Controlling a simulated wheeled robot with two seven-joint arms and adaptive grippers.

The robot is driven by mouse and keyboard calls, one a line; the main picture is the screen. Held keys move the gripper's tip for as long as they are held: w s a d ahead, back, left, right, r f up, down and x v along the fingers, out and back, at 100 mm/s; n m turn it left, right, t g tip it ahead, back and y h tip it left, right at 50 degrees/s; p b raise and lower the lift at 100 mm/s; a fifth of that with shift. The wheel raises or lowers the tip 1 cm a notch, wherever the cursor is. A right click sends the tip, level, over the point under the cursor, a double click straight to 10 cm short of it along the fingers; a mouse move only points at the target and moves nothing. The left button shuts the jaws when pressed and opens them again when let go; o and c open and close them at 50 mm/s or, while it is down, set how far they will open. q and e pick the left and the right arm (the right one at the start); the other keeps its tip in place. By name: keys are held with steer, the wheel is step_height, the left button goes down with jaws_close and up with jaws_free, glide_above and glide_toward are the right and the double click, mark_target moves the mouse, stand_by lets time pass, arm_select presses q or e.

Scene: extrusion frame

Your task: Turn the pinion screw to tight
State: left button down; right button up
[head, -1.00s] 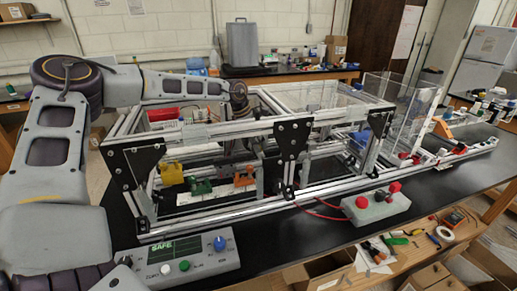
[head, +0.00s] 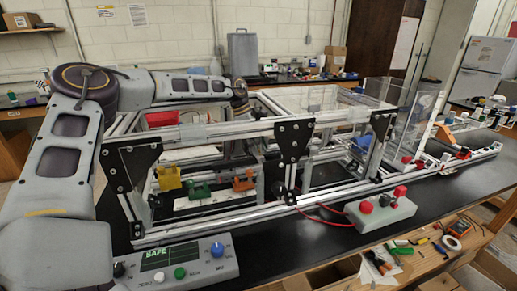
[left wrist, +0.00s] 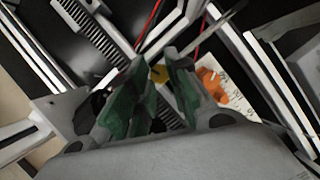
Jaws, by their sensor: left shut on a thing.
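My left arm reaches from the left over the aluminium extrusion frame (head: 222,133) in the head view. Its wrist is behind the top rail, and the rail largely hides the fingers there. In the left wrist view my left gripper (left wrist: 157,64) shows its green-padded fingers close together. A small yellow piece (left wrist: 158,74) shows between the fingertips, and the gripper is shut on it. It appears to be the pinion screw, but the fingers hide most of it. A black toothed rack (left wrist: 95,35) runs diagonally behind the fingers. My right gripper is not in view.
Yellow (head: 168,178), green (head: 199,190) and orange (head: 243,181) parts sit inside the frame. A control box reading SAFE (head: 185,265) stands in front. A grey box with red knobs (head: 385,213) is to its right, with red cables. Rails and black brackets surround the arm.

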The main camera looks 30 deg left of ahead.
arm_select(q)
steer(key=c, duration=1.3)
jaws_free()
steer(key=shift+c, duration=0.2)
steer(key=shift+a+r, duration=0.25)
steer(key=shift+r, duration=0.3)
steer(key=v, duration=1)
steer(key=shift+a+r, duration=0.2)
steer(key=shift+r, duration=0.15)
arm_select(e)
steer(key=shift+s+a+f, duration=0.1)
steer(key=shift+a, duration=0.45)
arm_select(q)
steer(key=shift+s, duration=0.1)
